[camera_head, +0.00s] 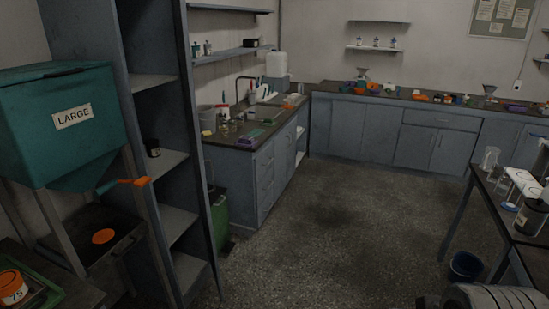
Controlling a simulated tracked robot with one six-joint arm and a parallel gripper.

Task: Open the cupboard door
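Grey-blue cupboard doors (437,149) are set under the back counter, and they look shut. More grey-blue doors (285,151) are under the sink bench at the middle left, beside a stack of drawers (265,179); these also look shut. I cannot tell which cupboard the task means. A tall grey-blue shelf unit (180,223) stands open at the left, with its shelves showing. My gripper is not in view. A grey rounded part at the bottom right edge looks like my arm, well apart from the doors.
A teal hopper marked LARGE (90,118) with an orange handle (135,181) stands close at the left. A dark table (507,207) with glassware is at the right. A dark bucket (466,266) stands on the floor below it. The middle floor (345,220) is clear.

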